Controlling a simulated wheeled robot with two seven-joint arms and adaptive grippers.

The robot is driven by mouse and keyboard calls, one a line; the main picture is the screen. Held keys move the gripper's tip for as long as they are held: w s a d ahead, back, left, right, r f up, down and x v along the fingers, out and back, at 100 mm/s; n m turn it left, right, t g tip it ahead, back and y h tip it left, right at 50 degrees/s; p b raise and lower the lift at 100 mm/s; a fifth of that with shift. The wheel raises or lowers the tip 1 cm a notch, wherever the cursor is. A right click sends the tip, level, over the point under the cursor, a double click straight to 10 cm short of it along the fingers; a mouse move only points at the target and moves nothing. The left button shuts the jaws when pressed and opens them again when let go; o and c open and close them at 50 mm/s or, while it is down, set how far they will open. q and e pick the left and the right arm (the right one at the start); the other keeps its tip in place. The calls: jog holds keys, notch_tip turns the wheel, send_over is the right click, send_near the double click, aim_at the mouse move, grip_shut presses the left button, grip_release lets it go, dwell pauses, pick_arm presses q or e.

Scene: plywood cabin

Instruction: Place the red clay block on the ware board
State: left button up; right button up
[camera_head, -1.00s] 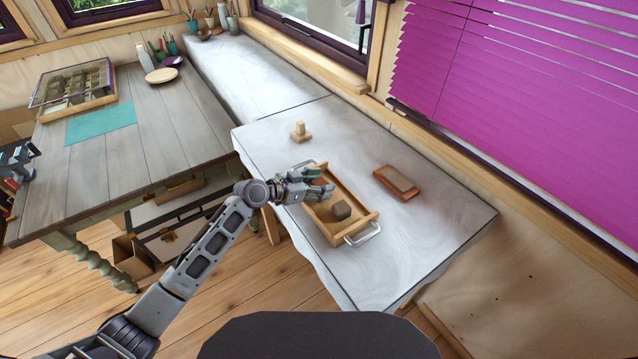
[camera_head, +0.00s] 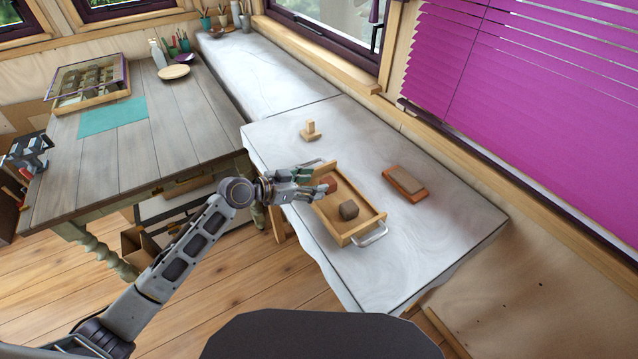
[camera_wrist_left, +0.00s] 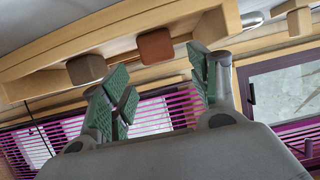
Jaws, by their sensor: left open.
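The red clay block (camera_head: 328,184) sits in the left part of a wooden tray (camera_head: 365,234). A grey-brown block (camera_head: 349,210) sits beside it in the same tray. My left gripper (camera_head: 314,182) is open at the tray's left side, its fingertips near the red block and not closed on it. In the left wrist view, the open fingers (camera_wrist_left: 163,76) with green pads show below the red block (camera_wrist_left: 155,46), with the brown block (camera_wrist_left: 87,69) to its left. I cannot tell which thing is the ware board. My right gripper is not in view.
A small wooden piece (camera_head: 311,131) stands behind. The pale worktop (camera_head: 450,220) is clear around them. A wooden table (camera_head: 170,130) stands at left.

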pick_arm(q)
jog(key=shift+b+v, duration=0.45)
jog(key=shift+v, duration=2.55)
